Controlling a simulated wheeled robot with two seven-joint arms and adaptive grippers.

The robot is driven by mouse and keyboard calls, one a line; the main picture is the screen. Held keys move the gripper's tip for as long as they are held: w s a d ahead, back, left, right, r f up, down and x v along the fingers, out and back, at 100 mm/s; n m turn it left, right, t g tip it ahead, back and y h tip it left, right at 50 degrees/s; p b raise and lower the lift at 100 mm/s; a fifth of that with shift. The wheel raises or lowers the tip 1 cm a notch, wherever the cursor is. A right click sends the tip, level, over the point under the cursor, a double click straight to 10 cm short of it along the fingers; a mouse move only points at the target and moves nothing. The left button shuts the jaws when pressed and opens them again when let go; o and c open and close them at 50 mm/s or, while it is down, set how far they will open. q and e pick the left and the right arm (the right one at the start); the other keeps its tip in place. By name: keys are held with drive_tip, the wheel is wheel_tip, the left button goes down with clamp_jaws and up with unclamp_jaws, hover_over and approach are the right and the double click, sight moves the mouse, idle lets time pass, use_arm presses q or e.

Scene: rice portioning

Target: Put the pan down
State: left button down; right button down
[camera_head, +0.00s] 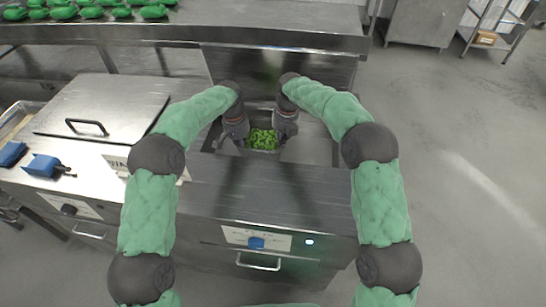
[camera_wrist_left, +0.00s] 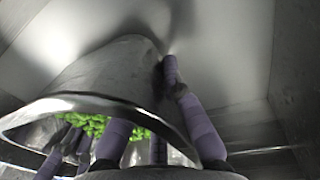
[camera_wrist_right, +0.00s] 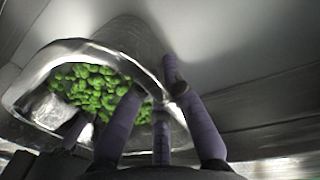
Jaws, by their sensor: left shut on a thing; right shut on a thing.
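The pan (camera_head: 262,152) is a small metal pan with green pieces (camera_head: 263,138) in it. In the head view it sits low inside a metal well of the counter, between my two grippers. My left gripper (camera_head: 238,137) is shut on its left side, and my right gripper (camera_head: 287,133) is shut on its right side. The pan's shiny rim shows in the left wrist view (camera_wrist_left: 100,102) and in the right wrist view (camera_wrist_right: 30,75), with my fingers on its wall. Whether the pan's bottom touches the well floor is hidden.
The well (camera_head: 318,150) has bare metal around the pan. A steel lid with a black handle (camera_head: 110,105) lies to the left, near blue-handled items (camera_head: 45,166). A steel shelf (camera_head: 260,25) behind carries several green objects (camera_head: 90,12). A control panel (camera_head: 257,240) is on the front.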

use_arm(q)
drive_tip(key=c, duration=1.8)
unclamp_jaws()
drive_tip(key=shift+w+a, duration=0.15)
drive_tip(key=shift+a, duration=0.25)
use_arm(e)
drive_tip(key=c, duration=1.7)
unclamp_jaws()
drive_tip(key=shift+d+f, duration=0.2)
drive_tip(key=shift+d, duration=0.2)
drive_tip(key=shift+c, duration=0.2)
use_arm(q)
drive_tip(key=o, duration=0.4)
use_arm(e)
drive_tip(key=o, duration=0.4)
drive_tip(key=shift+r, duration=0.1)
drive_tip(key=shift+a, duration=0.1)
use_arm(q)
drive_tip(key=shift+d, duration=0.2)
use_arm(e)
drive_tip(key=shift+a, duration=0.15)
